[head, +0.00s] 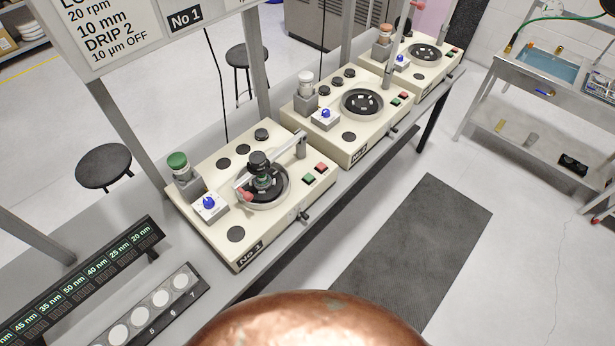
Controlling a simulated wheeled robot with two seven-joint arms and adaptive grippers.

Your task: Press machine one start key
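Machine one (205,232), a cream box labelled "No 1" on its front, stands nearest on the long grey bench. At its right side are a green key (308,180) and a red key (321,168) next to each other. No lettering on these keys is readable. A round dark plate (279,194) sits in its top, with a dark and green holder (261,170) and an arm over it. A blue knob (209,202) and a green-capped bottle (178,163) are at its left. Neither of my grippers shows.
Two similar machines (377,140) (442,70) stand farther along the bench. A numbered rack of white discs (160,298) and a lit display strip (95,262) lie at the left. A rounded copper surface (300,325) fills the bottom middle. A dark floor mat (415,245) lies clear at right.

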